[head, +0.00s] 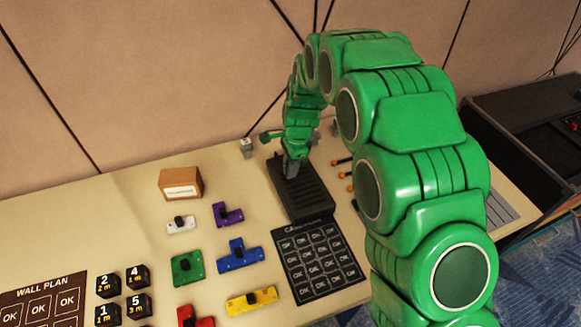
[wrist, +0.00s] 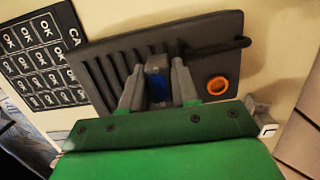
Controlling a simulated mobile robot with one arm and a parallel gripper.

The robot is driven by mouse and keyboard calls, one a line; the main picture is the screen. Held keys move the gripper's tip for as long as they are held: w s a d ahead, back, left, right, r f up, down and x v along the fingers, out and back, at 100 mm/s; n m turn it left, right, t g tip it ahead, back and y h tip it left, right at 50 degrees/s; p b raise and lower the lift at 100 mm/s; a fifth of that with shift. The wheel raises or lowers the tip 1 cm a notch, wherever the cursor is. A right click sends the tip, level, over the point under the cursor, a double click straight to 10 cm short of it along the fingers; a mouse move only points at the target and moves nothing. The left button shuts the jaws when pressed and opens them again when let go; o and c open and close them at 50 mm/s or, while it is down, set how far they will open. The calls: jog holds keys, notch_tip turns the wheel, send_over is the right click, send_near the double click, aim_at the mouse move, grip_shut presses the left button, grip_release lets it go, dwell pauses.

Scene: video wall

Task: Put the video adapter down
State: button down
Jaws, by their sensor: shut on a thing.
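My green arm reaches to the back of the table, and my gripper (head: 291,168) is low over a dark slotted unit. In the wrist view my gripper (wrist: 158,80) is shut on a small grey piece with a blue part, which looks like the video adapter (wrist: 157,84). The adapter sits between the two grey fingers, in front of the slotted unit (wrist: 105,55). I cannot tell whether it touches the unit. In the head view the fingers and arm mostly hide the adapter. The slotted unit (head: 306,195) also shows there, with ribs along its top.
A black OK chart (head: 322,262) lies in front of the unit. A brown box (head: 180,183) and coloured pieces, including a blue one (head: 239,256), lie to the left. Numbered black blocks (head: 122,293) stand near a wall plan (head: 45,305). Bare table shows at the far left.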

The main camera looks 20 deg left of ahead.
jog(key=shift+f, duration=0.3)
jog(key=shift+f, duration=0.1)
jog(key=c, duration=0.8)
grip_release()
jog(key=shift+c, duration=0.2)
jog(key=r, duration=0.7)
jog(key=w+d+r, duration=0.1)
jog(key=r, duration=0.3)
jog(key=shift+w, duration=0.1)
jog(key=shift+d+r, duration=0.15)
jog(key=shift+r, duration=0.35)
jog(key=shift+d+r, duration=0.1)
